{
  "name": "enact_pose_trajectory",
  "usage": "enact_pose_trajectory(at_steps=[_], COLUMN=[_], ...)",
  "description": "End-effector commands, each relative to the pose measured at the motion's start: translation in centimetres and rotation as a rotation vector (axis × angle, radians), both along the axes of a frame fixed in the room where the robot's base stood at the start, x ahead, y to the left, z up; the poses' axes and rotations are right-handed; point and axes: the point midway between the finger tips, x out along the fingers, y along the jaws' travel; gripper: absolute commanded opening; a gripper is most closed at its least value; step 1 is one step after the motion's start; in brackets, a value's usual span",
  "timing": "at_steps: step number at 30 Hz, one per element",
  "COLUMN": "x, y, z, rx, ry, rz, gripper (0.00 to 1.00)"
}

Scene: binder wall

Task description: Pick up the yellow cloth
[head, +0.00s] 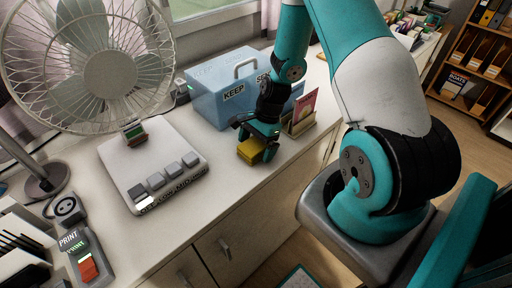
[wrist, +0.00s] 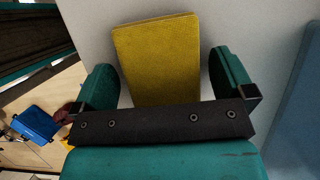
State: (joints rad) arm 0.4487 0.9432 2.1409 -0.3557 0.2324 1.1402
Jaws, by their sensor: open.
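The yellow cloth (head: 251,150) lies on the white counter in front of the blue box. It looks like a flat folded rectangle in the wrist view (wrist: 158,58). My gripper (head: 262,140) is over the cloth in the head view, partly covering it. In the wrist view my gripper (wrist: 165,85) is open, with one teal finger on each side of the cloth and a gap to each finger. The cloth's near edge is hidden behind the gripper's dark bar. I cannot tell how high the fingertips are above the counter.
A blue box (head: 221,92) with a handle stands just behind the cloth. A holder with a pink card (head: 301,111) stands close on the right. A white fan (head: 95,70) on its base stands to the left. The counter's front edge is near, with bare counter (head: 215,205) in front.

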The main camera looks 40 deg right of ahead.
Motion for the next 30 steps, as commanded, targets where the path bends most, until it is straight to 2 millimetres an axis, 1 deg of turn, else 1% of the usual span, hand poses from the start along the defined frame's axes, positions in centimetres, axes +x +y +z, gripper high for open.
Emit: enact_pose_trajectory(at_steps=[2,3,5,6,8,9,17,20,23,26,29,30], x=[0.0,0.0,0.0,0.0,0.0,0.0,0.0,0.1,0.1,0.1,0.2,0.1], y=[0.0,0.0,0.0,0.0,0.0,0.0,0.0,0.0,0.0,-0.1,-0.1,-0.1], z=[-0.1,-0.1,-0.1,-0.1,-0.1,-0.1,0.0,0.3,1.1,2.6,5.0,6.1], rx=[0.000,0.000,0.000,0.000,0.000,0.000,0.000,-0.001,-0.001,-0.003,-0.003,-0.004], ry=[0.000,0.000,0.000,0.000,0.000,0.000,0.000,-0.001,-0.004,-0.007,-0.008,-0.009], rz=[0.000,0.000,0.000,0.000,0.000,0.000,0.000,0.001,0.001,0.000,0.000,0.001], gripper=[1.00,0.91,0.77,0.68,0.54,0.51,0.51,0.51,0.51,0.51,0.51,0.51])
